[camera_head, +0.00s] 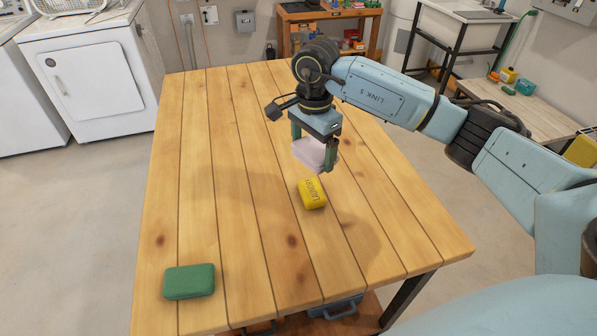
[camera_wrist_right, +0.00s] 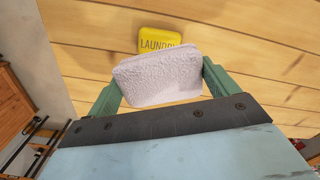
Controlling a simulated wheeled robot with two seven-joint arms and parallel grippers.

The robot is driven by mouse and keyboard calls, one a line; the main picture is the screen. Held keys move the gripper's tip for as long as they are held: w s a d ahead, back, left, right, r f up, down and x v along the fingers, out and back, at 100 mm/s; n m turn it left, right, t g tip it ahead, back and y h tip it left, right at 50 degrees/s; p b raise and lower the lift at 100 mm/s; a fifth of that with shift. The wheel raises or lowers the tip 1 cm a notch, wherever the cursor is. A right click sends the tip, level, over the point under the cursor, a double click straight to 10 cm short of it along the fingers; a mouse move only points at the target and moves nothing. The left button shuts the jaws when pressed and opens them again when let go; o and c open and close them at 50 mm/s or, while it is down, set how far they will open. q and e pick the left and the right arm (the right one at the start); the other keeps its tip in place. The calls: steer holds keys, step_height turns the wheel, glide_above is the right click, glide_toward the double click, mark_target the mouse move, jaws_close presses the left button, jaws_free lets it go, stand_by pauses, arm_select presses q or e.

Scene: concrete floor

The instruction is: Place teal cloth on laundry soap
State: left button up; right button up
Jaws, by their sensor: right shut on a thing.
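The yellow laundry soap (camera_head: 312,194) lies on the wooden table, its lettering facing up; it also shows in the right wrist view (camera_wrist_right: 159,39). My right gripper (camera_head: 314,154) is shut on a pale lilac, folded-looking cloth (camera_wrist_right: 160,78) with a rough surface. It holds this cloth above the table, just behind the soap in the head view, apart from it. A green, rounded, flat block (camera_head: 189,281) lies at the table's near left; it may be the teal cloth, but I cannot tell. Nothing lies on the soap. My left gripper is out of view.
The wooden table (camera_head: 228,180) is mostly clear around the soap. White laundry machines (camera_head: 97,80) stand at the back left. A wooden shelf (camera_head: 330,14) and a sink stand behind, with a bench at the right.

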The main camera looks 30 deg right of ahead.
glide_above(311, 189)
step_height(311, 189, down, 5)
steer(key=shift+s+f, duration=0.15)
step_height(311, 189, down, 4)
steer(key=shift+r, duration=0.2)
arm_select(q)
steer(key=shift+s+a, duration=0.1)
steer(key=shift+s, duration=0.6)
arm_select(e)
steer(key=shift+f, duration=0.35)
steer(key=shift+f, duration=0.2)
steer(key=o, duration=0.8)
steer(key=shift+r, duration=0.1)
steer(key=shift+c, duration=0.2)
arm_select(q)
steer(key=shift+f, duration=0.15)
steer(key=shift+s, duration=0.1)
